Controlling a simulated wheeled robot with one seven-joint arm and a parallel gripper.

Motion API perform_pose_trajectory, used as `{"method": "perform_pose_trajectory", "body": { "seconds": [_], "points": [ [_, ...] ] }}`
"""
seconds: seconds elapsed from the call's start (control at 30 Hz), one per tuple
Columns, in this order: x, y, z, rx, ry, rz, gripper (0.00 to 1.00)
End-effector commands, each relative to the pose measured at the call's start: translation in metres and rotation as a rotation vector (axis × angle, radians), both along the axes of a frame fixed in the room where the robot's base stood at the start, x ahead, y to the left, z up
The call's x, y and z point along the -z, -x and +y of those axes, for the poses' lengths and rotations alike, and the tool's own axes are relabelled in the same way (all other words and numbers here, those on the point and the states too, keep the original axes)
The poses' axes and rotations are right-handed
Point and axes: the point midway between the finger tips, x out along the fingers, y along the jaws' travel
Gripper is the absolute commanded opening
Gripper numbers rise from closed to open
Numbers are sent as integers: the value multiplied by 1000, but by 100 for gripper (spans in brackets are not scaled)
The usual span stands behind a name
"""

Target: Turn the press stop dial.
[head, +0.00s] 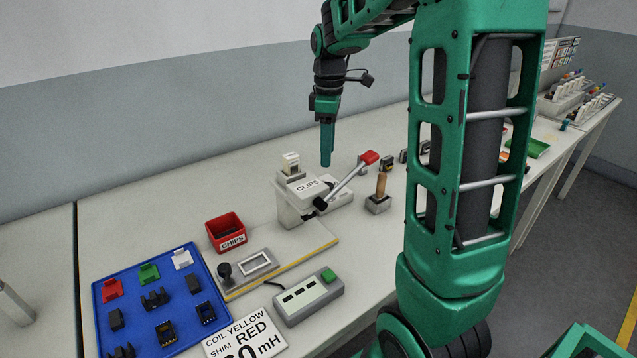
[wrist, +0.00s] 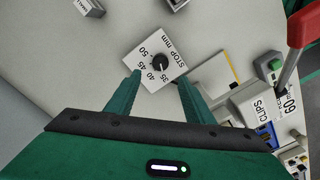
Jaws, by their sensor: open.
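In the wrist view the press stop dial is a round black knob (wrist: 160,62) on a white plate (wrist: 143,62) printed "STOP mm" with the numbers 35, 40, 45 and 50. I cannot tell where the knob points. My gripper (wrist: 160,79) is open and empty, its two green fingers spread, with the knob just beyond and between the tips in the picture. In the head view my gripper (head: 327,162) hangs pointing down above the bench, behind the press (head: 298,205) marked "CLIPS". I cannot make out the dial in the head view.
The press lever with its red handle (head: 369,157) rises right of my gripper. A wooden-handled tool (head: 381,186) stands beside it. A red "CHIPS" bin (head: 226,232), a blue parts tray (head: 97,299) and a grey box with a green button (head: 308,297) lie nearer.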

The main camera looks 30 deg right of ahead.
Motion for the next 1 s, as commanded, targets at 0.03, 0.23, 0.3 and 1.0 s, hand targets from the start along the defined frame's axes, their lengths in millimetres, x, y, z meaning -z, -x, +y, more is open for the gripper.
{"method": "perform_pose_trajectory", "body": {
  "seconds": [0.03, 0.23, 0.3, 1.0],
  "points": [
    [7, 1, 0, 1, -1, 2, 48],
    [41, 2, -2, 5, -2, 5, 48],
    [53, 2, -2, 5, -1, 4, 48],
    [99, 2, -3, 7, 0, 0, 48]
  ]
}}
